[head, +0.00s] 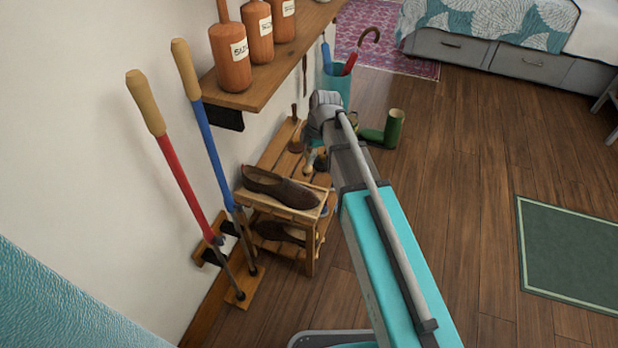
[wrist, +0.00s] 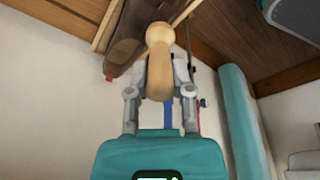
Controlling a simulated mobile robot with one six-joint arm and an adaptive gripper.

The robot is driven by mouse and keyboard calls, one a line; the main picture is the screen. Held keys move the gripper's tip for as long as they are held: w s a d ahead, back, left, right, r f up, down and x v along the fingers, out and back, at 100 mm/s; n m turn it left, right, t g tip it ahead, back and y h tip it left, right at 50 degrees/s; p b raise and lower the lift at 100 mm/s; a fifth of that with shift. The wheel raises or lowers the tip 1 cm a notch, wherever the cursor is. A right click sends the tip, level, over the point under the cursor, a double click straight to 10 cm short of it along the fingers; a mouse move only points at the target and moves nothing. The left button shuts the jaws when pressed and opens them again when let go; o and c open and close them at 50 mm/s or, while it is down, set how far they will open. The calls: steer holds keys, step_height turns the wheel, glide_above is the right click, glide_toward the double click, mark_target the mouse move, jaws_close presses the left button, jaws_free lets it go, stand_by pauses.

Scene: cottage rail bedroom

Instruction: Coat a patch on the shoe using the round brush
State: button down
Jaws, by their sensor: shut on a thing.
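A brown leather shoe (head: 280,187) lies on the top of a small wooden stand (head: 313,250) in the head view. In the wrist view a brown shoe (wrist: 124,42) shows at the upper left, beside the handle, with a small red spot at its lower edge. My gripper (wrist: 160,85) is shut on the pale wooden handle of the round brush (wrist: 160,60). The bristles cannot be made out. In the head view my arm largely hides the gripper, right of and beyond the shoe. I cannot tell whether the brush touches the shoe.
Another dark shoe (head: 278,233) sits lower in the stand. Long-handled tools, red (head: 183,180) and blue (head: 208,140), stand at the left wall. A shelf (head: 275,58) with orange bottles (head: 230,55) juts out above. Floor (head: 450,200) is clear to the right.

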steer(key=shift+a, duration=0.1)
steer(key=shift+s+a+f, duration=0.1)
steer(key=shift+a+f, duration=0.05)
steer(key=shift+a, duration=0.35)
steer(key=shift+s+a+f, duration=0.1)
steer(key=shift+a+f, duration=0.05)
steer(key=shift+a, duration=0.3)
steer(key=shift+b, duration=0.35)
